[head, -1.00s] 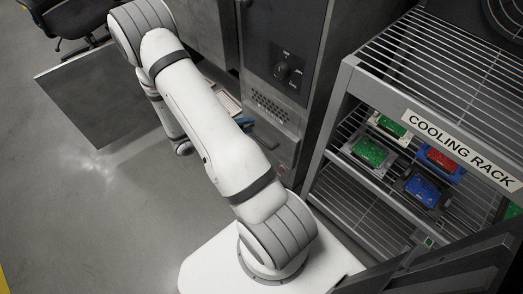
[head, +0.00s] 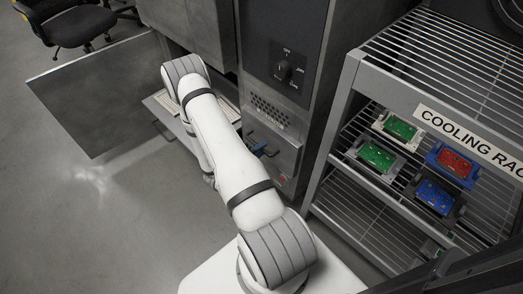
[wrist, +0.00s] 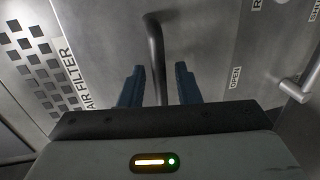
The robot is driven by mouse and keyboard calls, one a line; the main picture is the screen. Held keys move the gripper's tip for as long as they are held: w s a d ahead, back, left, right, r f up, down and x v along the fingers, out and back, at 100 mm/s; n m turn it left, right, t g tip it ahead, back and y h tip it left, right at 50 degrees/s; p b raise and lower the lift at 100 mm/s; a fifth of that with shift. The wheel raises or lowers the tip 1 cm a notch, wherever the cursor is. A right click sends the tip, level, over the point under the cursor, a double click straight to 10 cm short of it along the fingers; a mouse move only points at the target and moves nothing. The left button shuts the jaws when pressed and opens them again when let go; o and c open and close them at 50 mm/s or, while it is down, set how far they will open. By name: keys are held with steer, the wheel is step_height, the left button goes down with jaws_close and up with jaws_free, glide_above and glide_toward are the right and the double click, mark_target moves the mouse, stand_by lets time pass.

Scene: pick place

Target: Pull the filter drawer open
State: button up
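The filter drawer is a grey metal front (wrist: 110,50) marked "AIR FILTER", with a checkered vent pattern at its left in the wrist view. Its dark bar handle (wrist: 156,60) stands out from the front. My gripper (wrist: 159,72) is open, with one blue finger on each side of the bar and a visible gap at both sides. In the head view the blue fingers of my gripper (head: 262,150) show small at the front of the machine, below its slotted grille. The drawer looks shut; the lower handle is hidden behind my gripper.
A cooling rack (head: 350,70) with several circuit boards in fixtures stands at the right. A metal panel (head: 95,95) sticks out at the left, with an office chair (head: 70,22) behind it. Floor (head: 100,220) is clear at the lower left.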

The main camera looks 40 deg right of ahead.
steer(key=shift+d+f, duration=0.1)
steer(key=shift+d, duration=0.45)
jaws_close()
steer(key=shift+a, duration=0.25)
steer(key=shift+d, duration=0.1)
